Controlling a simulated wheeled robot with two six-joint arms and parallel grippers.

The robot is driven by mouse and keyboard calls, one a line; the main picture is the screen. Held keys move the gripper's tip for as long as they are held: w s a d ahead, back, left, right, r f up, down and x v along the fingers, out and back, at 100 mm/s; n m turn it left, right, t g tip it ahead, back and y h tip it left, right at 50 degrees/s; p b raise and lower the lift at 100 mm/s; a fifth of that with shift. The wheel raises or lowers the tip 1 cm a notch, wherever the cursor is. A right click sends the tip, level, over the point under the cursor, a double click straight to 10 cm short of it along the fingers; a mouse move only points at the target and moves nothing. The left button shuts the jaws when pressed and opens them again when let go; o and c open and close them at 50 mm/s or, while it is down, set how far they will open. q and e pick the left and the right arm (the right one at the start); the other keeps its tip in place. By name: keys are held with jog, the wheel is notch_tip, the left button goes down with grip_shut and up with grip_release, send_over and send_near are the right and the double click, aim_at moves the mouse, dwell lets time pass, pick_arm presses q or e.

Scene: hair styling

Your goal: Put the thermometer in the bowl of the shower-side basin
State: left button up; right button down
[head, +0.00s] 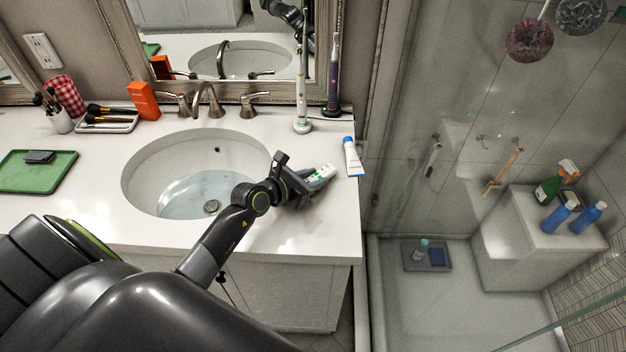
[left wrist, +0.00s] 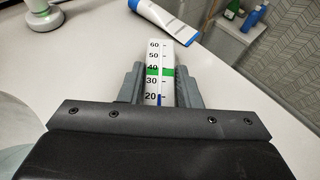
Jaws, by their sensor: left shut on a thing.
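My left gripper (head: 312,178) is over the counter, just right of the basin. It is shut on the thermometer (head: 321,173), a white strip with a scale and a green band. In the left wrist view the thermometer (left wrist: 161,70) lies between the two fingers of the gripper (left wrist: 160,82), its far end sticking out past them. Its near end is hidden by the gripper body. The basin (head: 150,165) is an oval white bowl set in the counter, near the shower side, with water and a drain in it. My right gripper is not in view.
A white and blue tube (head: 352,157) lies just beyond the gripper. Two electric toothbrushes (head: 301,95) stand at the back by the faucet (head: 210,100). An orange box (head: 144,100), a brush tray (head: 107,122) and a green tray (head: 30,180) lie left. The glass shower is right.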

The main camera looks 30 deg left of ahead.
pick_arm(q)
jog(key=shift+f, duration=0.4)
jog(key=shift+f, duration=0.15)
jog(key=o, duration=1)
